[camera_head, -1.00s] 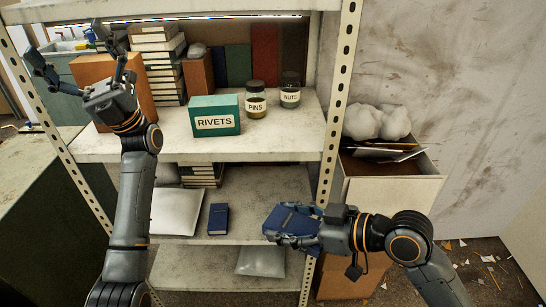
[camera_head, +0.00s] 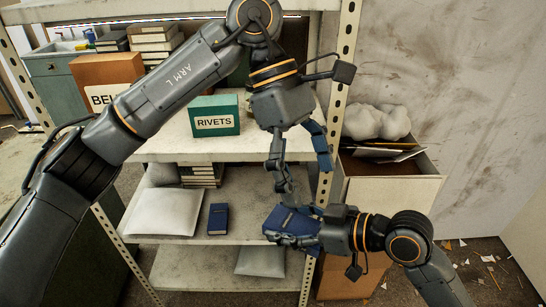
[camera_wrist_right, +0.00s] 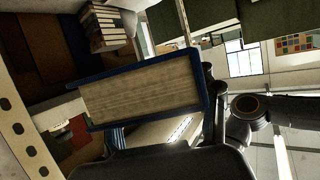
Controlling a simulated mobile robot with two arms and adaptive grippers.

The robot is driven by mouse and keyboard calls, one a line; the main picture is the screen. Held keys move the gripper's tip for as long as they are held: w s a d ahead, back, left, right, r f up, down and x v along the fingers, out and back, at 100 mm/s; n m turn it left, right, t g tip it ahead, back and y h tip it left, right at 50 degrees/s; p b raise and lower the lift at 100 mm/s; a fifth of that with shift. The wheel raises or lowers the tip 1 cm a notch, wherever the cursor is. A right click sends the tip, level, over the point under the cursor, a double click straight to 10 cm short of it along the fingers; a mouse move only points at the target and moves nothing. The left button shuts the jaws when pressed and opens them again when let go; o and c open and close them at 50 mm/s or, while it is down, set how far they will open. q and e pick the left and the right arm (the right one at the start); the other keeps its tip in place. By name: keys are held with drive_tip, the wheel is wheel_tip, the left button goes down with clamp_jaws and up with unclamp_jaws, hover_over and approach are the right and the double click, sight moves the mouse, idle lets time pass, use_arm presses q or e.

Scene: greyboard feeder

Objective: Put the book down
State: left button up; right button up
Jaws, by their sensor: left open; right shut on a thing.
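A blue book (camera_head: 281,222) is held in my right gripper (camera_head: 304,232), at the right front of the middle shelf (camera_head: 258,193). In the right wrist view the book (camera_wrist_right: 145,95) shows its pale page block between dark blue covers. I cannot tell whether the book touches the shelf. My left gripper (camera_head: 304,178) is open and empty, pointing down just above the book, with its fingers apart. A second, smaller blue book (camera_head: 218,218) lies on the middle shelf, left of the held one.
A white padded packet (camera_head: 163,212) and a stack of books (camera_head: 203,174) are on the middle shelf. A green RIVETS box (camera_head: 214,116) stands on the shelf above. A perforated post (camera_head: 339,95) rises close to my left gripper.

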sight(273, 213)
use_arm(q)
drive_tip(key=w+a+f+t+y, duration=0.3)
drive_tip(key=w+a+t+y, duration=0.1)
drive_tip(key=w+a, duration=0.2)
drive_tip(key=shift+n, duration=0.4)
drive_tip(key=f, duration=1.1)
drive_tip(key=shift+w+d+f, duration=0.1)
drive_tip(key=shift+d, duration=0.2)
